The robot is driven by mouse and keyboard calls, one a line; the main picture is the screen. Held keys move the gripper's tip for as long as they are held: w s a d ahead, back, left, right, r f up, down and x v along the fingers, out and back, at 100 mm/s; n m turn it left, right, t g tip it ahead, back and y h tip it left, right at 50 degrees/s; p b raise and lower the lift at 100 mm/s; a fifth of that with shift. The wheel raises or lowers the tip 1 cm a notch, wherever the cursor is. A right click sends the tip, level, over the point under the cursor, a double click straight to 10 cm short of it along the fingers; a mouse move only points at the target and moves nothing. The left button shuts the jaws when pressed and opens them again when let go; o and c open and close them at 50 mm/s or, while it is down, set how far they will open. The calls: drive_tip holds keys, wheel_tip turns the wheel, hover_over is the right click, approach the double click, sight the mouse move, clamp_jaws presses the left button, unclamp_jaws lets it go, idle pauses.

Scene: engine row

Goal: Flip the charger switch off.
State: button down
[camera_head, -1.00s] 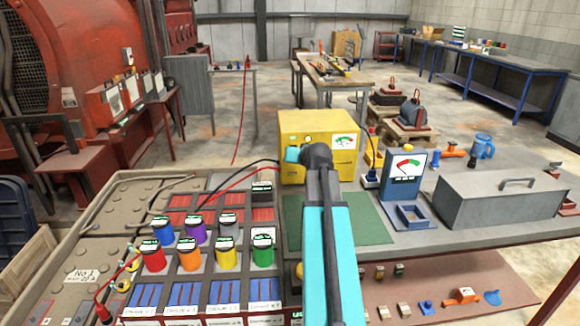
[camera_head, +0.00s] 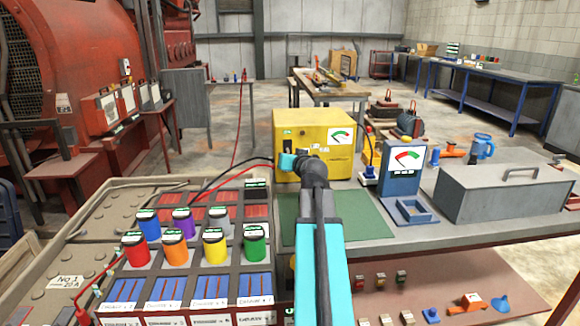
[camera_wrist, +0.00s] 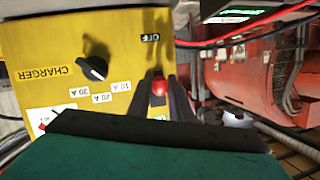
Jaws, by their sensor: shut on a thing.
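The yellow charger (camera_head: 345,165) stands at the back of the bench, just beyond the green mat. In the wrist view the charger's face (camera_wrist: 50,45) appears upside down, with a black rotary knob (camera_wrist: 93,68) and an OFF label (camera_wrist: 150,37). The charger switch shows as a red ball tip (camera_wrist: 159,87) between my two dark fingers. My gripper (camera_wrist: 164,92) is shut on it. In the head view my gripper (camera_head: 288,162) is at the charger's left front, and my wrist hides the switch. The lever's exact tilt cannot be told.
The green mat (camera_head: 360,222) is clear.

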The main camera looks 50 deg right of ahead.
drive_tip(key=shift+w+a+f+t+b, duration=0.2)
drive_tip(key=shift+f+t+b, duration=0.15)
drive_tip(key=shift+b, duration=0.8)
drive_tip(key=shift+s+d, duration=0.15)
drive_tip(key=shift+d, duration=0.05)
drive_tip(key=c, duration=1.6)
unclamp_jaws()
drive_tip(key=shift+r+h, duration=0.1)
drive_tip(key=shift+h, duration=0.2)
drive_tip(key=shift+s, duration=0.1)
drive_tip(key=b+v, duration=0.2)
drive_tip(key=v, duration=0.6)
drive_tip(key=shift+s+a, duration=0.15)
drive_tip(key=shift+s, duration=0.1)
drive_tip(key=shift+s+b, duration=0.1)
drive_tip(key=shift+b, duration=0.25)
drive_tip(key=shift+b+v, duration=2.45)
drive_tip(key=shift+b, duration=1.3)
